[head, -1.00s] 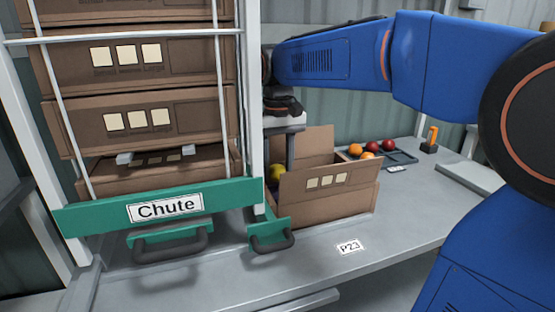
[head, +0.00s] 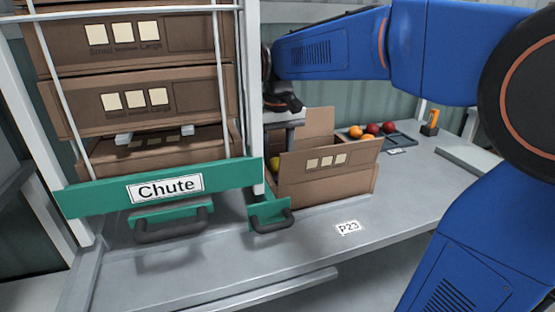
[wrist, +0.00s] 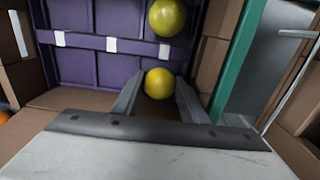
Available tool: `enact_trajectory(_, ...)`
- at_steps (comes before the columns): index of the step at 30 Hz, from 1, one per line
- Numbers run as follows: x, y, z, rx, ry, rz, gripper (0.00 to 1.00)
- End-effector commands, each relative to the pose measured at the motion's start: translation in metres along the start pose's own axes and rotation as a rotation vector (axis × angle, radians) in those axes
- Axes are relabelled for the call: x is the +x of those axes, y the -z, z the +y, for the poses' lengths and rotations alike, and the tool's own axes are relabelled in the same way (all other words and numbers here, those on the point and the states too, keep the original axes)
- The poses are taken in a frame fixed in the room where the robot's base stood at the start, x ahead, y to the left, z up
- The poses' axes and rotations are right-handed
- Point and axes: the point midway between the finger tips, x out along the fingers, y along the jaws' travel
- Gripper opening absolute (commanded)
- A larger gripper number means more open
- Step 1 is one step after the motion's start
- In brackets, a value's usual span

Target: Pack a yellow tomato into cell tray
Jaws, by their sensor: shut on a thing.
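In the wrist view my gripper (wrist: 158,82) is shut on a yellow tomato (wrist: 159,84), held between the two fingertips. Beyond it lies a purple cell tray (wrist: 80,50) with dividers and white tabs. A second yellow tomato (wrist: 168,17) is in one of its cells. In the head view my gripper reaches down behind the flap of an open cardboard box (head: 325,187), and its fingertips are hidden. A bit of yellow tomato (head: 275,164) shows at the box's left edge; I cannot tell which one.
A green-fronted chute rack (head: 100,198) with stacked cartons stands close on the left. Behind the box to the right, a dark tray (head: 401,141) holds orange and red tomatoes (head: 373,128). The grey bench (head: 420,190) is clear at the right front.

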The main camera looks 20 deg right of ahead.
Motion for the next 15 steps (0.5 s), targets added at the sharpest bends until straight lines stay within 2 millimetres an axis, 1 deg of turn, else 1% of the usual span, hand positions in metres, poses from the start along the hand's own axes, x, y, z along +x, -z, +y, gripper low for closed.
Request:
enact_trajectory(14,-0.0002,-0.0014,0.0,0.0,0.0,0.0,0.28)
enact_trajectory(15,-0.0002,-0.0014,0.0,0.0,0.0,0.0,0.44)
